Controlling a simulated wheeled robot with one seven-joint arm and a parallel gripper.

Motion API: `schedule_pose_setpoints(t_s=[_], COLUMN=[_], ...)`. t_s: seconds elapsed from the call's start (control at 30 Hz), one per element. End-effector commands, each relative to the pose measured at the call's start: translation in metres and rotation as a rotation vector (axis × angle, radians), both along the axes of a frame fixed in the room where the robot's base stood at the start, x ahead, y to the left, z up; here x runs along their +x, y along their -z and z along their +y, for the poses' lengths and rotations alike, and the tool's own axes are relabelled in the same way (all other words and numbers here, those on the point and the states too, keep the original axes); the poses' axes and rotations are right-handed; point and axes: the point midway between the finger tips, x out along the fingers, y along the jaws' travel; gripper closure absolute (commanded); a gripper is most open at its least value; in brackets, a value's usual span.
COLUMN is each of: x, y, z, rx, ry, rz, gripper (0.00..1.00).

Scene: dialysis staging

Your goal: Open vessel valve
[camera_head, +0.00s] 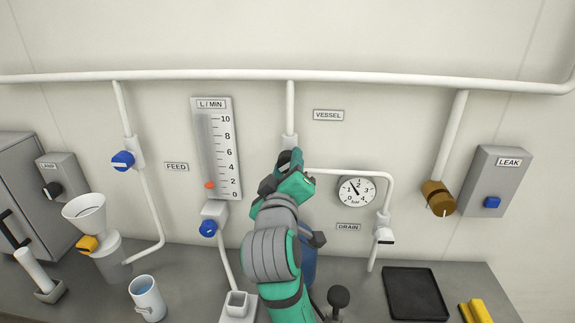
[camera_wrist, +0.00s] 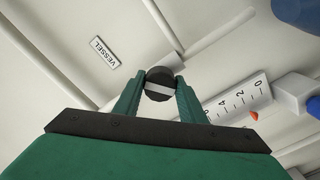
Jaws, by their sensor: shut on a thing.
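The vessel valve shows in the wrist view as a round dark knob (camera_wrist: 159,84) with a pale bar across its face. My gripper (camera_wrist: 160,92) is shut on this knob, with one green finger on each side. In the head view my gripper (camera_head: 289,165) is raised to the wall at the vertical white pipe, left of and below the VESSEL label (camera_head: 328,115). There the arm and gripper hide most of the knob. The VESSEL label (camera_wrist: 103,52) also shows in the wrist view.
A flow scale (camera_head: 217,148) with an orange marker is left of my gripper. A pressure gauge (camera_head: 355,191) and a DRAIN valve (camera_head: 384,235) are to the right. A black tray (camera_head: 414,309) lies on the counter.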

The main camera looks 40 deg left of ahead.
Motion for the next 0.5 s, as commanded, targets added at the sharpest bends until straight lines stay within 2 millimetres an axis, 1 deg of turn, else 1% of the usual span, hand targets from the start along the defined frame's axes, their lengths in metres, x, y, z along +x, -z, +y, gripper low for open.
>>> schedule_pose_setpoints(t_s=[0.5], x=[0.0003], y=[0.0000], z=[-0.0007], rx=[-0.420], ry=[0.001], rz=[-0.257], gripper=[0.85])
